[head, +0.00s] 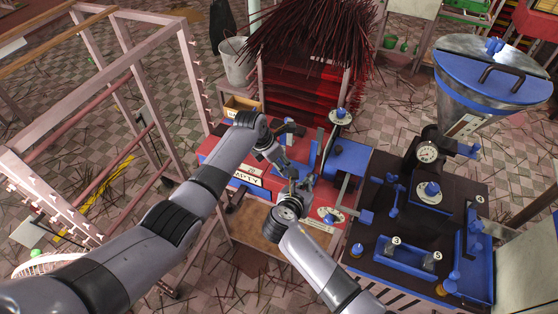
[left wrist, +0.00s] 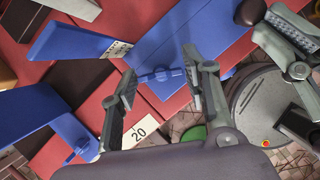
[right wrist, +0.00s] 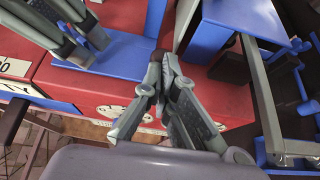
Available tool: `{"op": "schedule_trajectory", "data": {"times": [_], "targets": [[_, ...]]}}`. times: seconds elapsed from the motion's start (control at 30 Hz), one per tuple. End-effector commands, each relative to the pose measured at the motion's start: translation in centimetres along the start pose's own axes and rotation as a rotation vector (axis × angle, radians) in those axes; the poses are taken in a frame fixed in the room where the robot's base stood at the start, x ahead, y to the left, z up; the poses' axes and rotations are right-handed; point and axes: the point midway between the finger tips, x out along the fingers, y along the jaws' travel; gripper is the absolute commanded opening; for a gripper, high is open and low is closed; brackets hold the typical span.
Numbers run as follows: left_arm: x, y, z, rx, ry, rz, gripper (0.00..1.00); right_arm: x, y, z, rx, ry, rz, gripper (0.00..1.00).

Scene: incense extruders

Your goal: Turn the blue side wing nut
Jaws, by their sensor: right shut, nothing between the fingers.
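A blue side wing nut (left wrist: 162,75) sits on the red and blue machine and lies between the fingers of my left gripper (left wrist: 162,68) in the left wrist view. Those fingers are apart on either side of it, with small gaps visible. In the head view my left gripper (head: 281,168) is over the red machine; the nut is too small to make out there. My right gripper (right wrist: 164,62) is shut and empty, close to the left one, above the red machine top. It also shows in the head view (head: 297,186). A second blue wing nut (left wrist: 78,147) shows lower left in the left wrist view.
The red extruder (head: 222,152) has blue plates and a blue box (head: 349,160) close to my right gripper. A dark machine with blue parts and a steel hopper (head: 480,85) stands on the right. A pink frame (head: 140,75) stands left. Incense sticks (head: 310,35) are piled behind.

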Motion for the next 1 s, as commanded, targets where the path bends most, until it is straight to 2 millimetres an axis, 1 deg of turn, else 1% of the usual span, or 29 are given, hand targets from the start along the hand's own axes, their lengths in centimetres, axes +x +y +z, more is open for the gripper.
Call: {"op": "schedule_trajectory", "data": {"times": [0.03, 0.07, 0.43, 0.77, 1.0], "targets": [[0.02, -0.01, -0.02, 0.000, 0.000, 0.000, 0.38, 0.05, -0.08, -0.09, -0.001, 0.001, -0.001, 0.00], [0.02, -0.01, -0.02, 0.000, 0.000, 0.000, 0.36, 0.05, -0.08, -0.09, -0.001, 0.001, -0.001, 0.00], [0.02, -0.03, -0.03, 0.000, 0.001, -0.001, 0.11, 0.06, -0.08, -0.09, -0.001, 0.002, -0.001, 0.00], [0.02, 0.04, -0.03, 0.046, 0.003, -0.021, 0.10, 0.06, -0.08, -0.09, -0.001, 0.002, -0.001, 0.00], [0.00, 0.15, 0.02, 0.182, 0.002, -0.078, 0.10, 0.06, -0.08, -0.09, -0.001, 0.001, -0.001, 0.00]]}}
